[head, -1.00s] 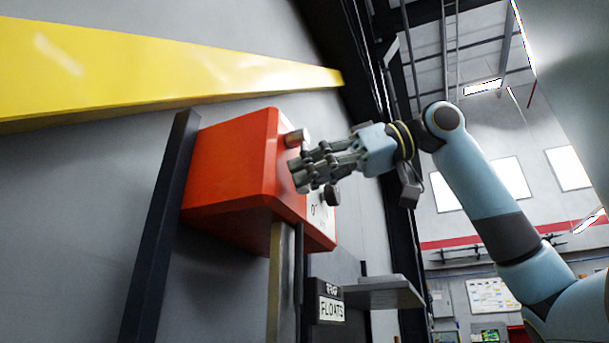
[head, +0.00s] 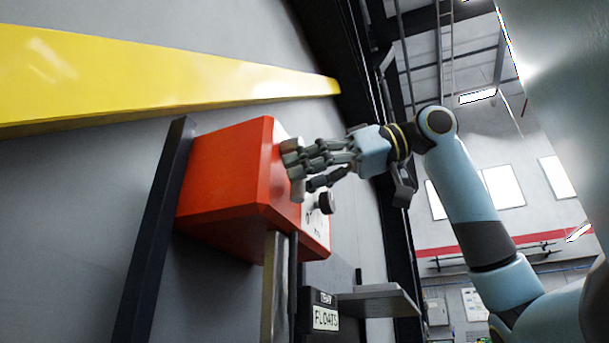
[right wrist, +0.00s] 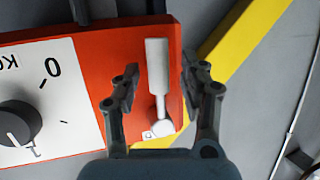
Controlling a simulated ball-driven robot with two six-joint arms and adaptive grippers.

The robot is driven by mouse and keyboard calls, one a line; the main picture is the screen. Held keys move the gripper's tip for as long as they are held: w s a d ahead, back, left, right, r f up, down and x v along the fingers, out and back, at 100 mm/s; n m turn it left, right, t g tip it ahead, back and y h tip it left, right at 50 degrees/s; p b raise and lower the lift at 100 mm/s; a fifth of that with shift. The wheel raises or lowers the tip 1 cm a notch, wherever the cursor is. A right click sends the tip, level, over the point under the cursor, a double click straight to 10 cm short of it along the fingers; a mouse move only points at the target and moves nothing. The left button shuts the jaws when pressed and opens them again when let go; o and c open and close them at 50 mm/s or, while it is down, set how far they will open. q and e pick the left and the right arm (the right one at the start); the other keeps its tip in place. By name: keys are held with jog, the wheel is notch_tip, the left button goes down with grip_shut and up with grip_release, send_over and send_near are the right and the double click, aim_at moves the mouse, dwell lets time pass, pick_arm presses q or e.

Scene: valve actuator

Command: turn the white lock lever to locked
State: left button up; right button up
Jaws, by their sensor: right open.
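The white lock lever (right wrist: 157,66) stands out from the red actuator box (right wrist: 91,60) in the right wrist view. Its wide handle points to the top of that picture and its thin stem runs down to a white pivot (right wrist: 158,130). My right gripper (right wrist: 159,82) is open, with one finger on each side of the lever and a gap visible on both sides. In the head view my right gripper (head: 293,162) is at the front face of the red box (head: 228,175), and its fingers largely cover the lever there. My left gripper is out of view.
A black knob (right wrist: 19,122) sits on the white panel (right wrist: 58,90) beside the lever, with a 0 mark. A yellow beam (head: 150,75) runs along the wall above the box. A grey ledge (head: 380,300) and a FLOATS sign (head: 326,318) are below.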

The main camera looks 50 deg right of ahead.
notch_tip(320, 180, up, 9)
jog(key=shift+a+f, duration=0.1)
jog(key=shift+f, duration=0.1)
dwell(0.8)
